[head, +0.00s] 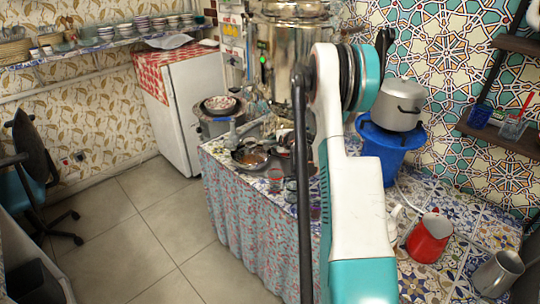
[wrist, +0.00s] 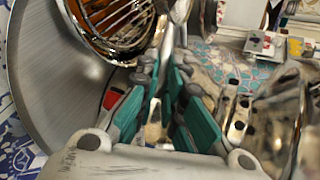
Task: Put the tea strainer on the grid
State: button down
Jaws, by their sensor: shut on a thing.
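In the wrist view my gripper (wrist: 164,88), with teal pads, is shut on a thin metal handle with a pale end, which I take to be the tea strainer (wrist: 169,42). The handle runs up between the fingers to the top edge; the strainer's head is not clearly visible. The wire grid (wrist: 118,22) is at the upper left, over a shiny round bowl with orange-brown inside, just left of the held handle. I cannot tell whether they touch. In the head view my arm hides the gripper.
A large steel rim (wrist: 38,85) fills the wrist view's left; a shiny slotted metal piece (wrist: 236,118) is at right. In the head view, a dark pan (head: 249,154) sits on the cluttered counter below the samovar (head: 275,45). A red jug (head: 428,238) stands right of my arm.

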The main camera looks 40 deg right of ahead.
jog(key=shift+f+b, duration=0.75)
jog(key=shift+f, duration=1.7)
jog(key=shift+f, duration=0.1)
jog(key=c, duration=2)
grip_release()
jog(key=shift+s+a+r, duration=0.1)
jog(key=shift+s+r, duration=0.15)
jog(key=shift+r, duration=0.05)
jog(key=p+v, duration=0.3)
jog(key=v, duration=0.8)
jog(key=shift+s, duration=0.2)
jog(key=shift+a+r, duration=0.1)
